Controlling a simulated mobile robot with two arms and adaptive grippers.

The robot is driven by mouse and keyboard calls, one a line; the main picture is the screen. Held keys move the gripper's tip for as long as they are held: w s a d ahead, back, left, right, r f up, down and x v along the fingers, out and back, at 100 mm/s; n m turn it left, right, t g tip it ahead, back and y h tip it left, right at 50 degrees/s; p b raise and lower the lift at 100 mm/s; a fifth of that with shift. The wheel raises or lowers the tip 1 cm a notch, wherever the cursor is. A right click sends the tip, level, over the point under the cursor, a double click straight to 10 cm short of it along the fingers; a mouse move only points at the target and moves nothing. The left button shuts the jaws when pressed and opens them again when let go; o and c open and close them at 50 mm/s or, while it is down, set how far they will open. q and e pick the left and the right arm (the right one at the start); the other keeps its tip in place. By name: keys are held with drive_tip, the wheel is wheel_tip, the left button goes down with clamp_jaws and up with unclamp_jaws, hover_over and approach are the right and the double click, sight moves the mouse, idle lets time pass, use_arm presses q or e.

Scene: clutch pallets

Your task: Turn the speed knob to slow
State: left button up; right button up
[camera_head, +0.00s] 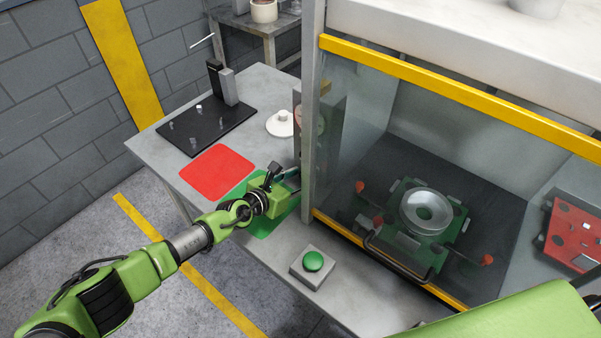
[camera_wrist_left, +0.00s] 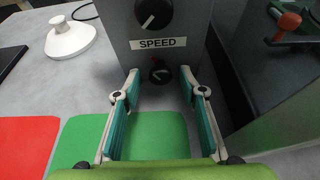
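The SPEED label (camera_wrist_left: 161,43) is on the front of a grey control box (camera_wrist_left: 190,50) in the left wrist view. A larger black knob (camera_wrist_left: 154,10) with a white pointer line is above the label, cut by the top edge. A smaller dark knob (camera_wrist_left: 160,75) is below the label; its pointer is hard to read. My left gripper (camera_head: 287,178) is open in front of the box. In the wrist view its teal fingers stand either side of the lower knob, with gaps visible. The head view hides the knobs' faces. My right gripper is out of view.
A red mat (camera_head: 218,172) and a green mat (camera_head: 262,228) lie on the grey table (camera_head: 160,150). A green button box (camera_head: 313,266) stands at the front. The glazed machine with a yellow rail (camera_head: 450,85) is to the right. A white knobbed disc (camera_head: 281,124) sits behind.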

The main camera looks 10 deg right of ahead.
use_arm(q)
drive_tip(key=shift+s, duration=0.1)
clamp_jaws()
drive_tip(key=shift+a+f+b, duration=0.1)
drive_tip(key=shift+f+b, duration=0.05)
drive_tip(key=shift+b, duration=0.55)
drive_tip(key=n+g+h+b, duration=0.1)
drive_tip(key=n+b, duration=0.2)
drive_tip(key=b, duration=0.2)
drive_tip(key=shift+f+g+h, duration=0.1)
drive_tip(key=shift+g+h, duration=0.2)
drive_tip(key=shift+h, duration=0.1)
drive_tip(key=shift+r+n+g+h+b, duration=0.2)
drive_tip(key=shift+n+g+h+b, duration=0.2)
drive_tip(key=shift+n+b, duration=0.75)
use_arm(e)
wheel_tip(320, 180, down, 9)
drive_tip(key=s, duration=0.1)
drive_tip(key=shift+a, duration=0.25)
use_arm(q)
drive_tip(key=shift+m, duration=0.25)
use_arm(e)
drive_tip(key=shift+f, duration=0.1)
